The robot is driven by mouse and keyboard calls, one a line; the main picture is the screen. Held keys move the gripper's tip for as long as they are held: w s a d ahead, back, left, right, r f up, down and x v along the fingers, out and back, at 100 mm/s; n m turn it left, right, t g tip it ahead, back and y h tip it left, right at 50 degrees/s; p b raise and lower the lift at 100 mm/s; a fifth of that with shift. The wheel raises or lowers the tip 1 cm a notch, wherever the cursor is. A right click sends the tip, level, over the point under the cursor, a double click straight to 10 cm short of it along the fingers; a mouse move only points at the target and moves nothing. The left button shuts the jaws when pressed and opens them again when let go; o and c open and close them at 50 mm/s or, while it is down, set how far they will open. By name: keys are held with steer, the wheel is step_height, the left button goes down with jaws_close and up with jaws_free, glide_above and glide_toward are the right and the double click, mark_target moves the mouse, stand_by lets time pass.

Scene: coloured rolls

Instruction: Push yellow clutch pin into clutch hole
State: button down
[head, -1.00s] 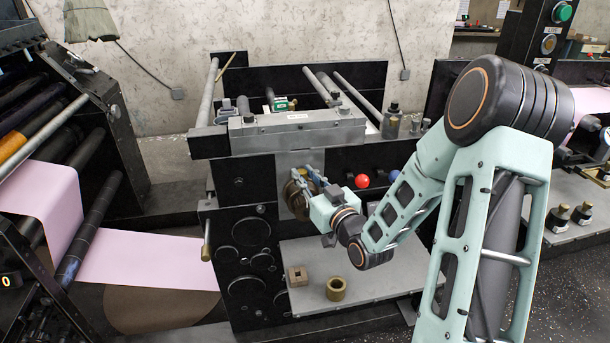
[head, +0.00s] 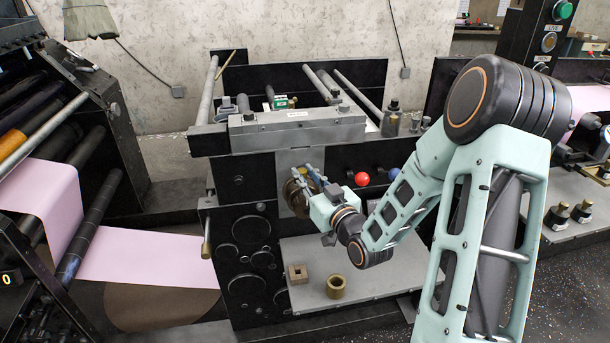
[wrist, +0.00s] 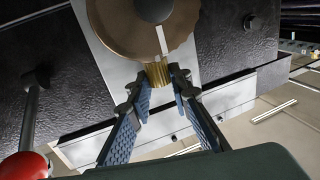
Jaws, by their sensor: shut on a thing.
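A ribbed brass-yellow piece, seemingly the yellow clutch pin (wrist: 157,74), shows between my fingertips in the wrist view, at the edge of a bronze disc (wrist: 125,30) with a dark hub. My gripper (wrist: 159,88) has its blue-padded fingers on either side of this piece and is shut on it. In the head view, my gripper (head: 300,178) reaches to the machine's front beside the bronze disc (head: 293,198), and the pin cannot be made out. The clutch hole is not clearly visible, and I cannot tell how deep the pin sits.
A red ball knob (head: 362,179) and a blue knob (head: 393,174) stick out right of my gripper; the red knob also shows in the wrist view (wrist: 24,167). A square block (head: 298,274) and a brass ring (head: 336,287) sit on the grey shelf (head: 385,280) below.

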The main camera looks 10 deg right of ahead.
stand_by(0.4)
steer(key=c, duration=1.7)
jaws_free()
steer(key=shift+s, duration=0.1)
steer(key=v, duration=0.7)
steer(key=shift+s+d, duration=0.1)
